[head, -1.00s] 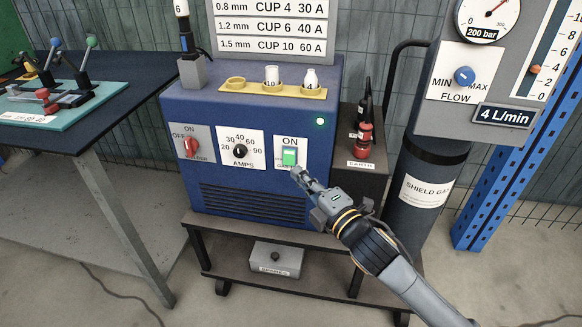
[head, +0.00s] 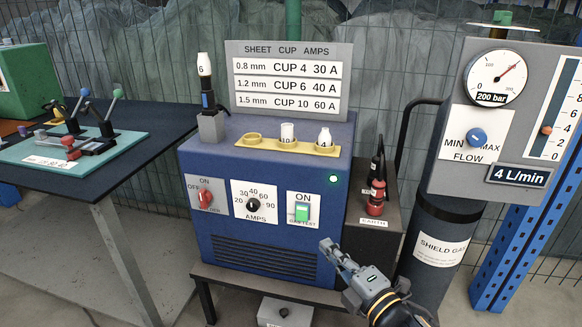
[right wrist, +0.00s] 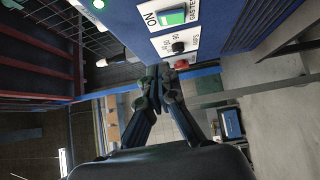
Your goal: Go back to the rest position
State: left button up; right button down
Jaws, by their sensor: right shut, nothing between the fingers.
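My right gripper (head: 334,250) is shut and empty in the head view. It stands in front of the lower right part of the blue welding machine (head: 265,245), below and to the right of the green ON switch (head: 302,212), apart from it. In the right wrist view the closed fingertips (right wrist: 160,78) meet in front of the machine's side, and the green switch (right wrist: 172,17) shows above them. The left gripper is not in view.
A yellow cup holder (head: 262,145) sits on the machine, with a torch (head: 204,85) to its left. A gas cylinder (head: 432,240) with a flow panel (head: 478,137) stands to the right. A dark table (head: 120,140) is at the left.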

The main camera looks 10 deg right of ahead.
jog(key=s+d+f+m+g+h, duration=0.3)
jog(key=f+m, duration=0.3)
jog(key=f, duration=0.3)
jog(key=s+d+f+m+g+h, duration=0.25)
jog(key=f+m, duration=0.35)
jog(key=f, duration=0.4)
pick_arm(q)
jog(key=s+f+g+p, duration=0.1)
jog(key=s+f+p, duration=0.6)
jog(key=p, duration=0.4)
pick_arm(e)
jog(key=s+d+f+m+g+h, duration=0.2)
jog(key=s+f+m+g, duration=0.7)
jog(key=s+f, duration=1.55)
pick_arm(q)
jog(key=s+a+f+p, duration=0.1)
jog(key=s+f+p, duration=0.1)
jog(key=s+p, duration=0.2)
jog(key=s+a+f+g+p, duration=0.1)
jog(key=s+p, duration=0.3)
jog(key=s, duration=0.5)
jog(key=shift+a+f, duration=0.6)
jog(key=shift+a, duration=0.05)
pick_arm(e)
jog(key=s+d+f+g, duration=0.1)
jog(key=s+d, duration=0.1)
jog(key=s, duration=1.3)
jog(key=shift+s+d+f, duration=0.2)
jog(key=shift+d, duration=0.15)
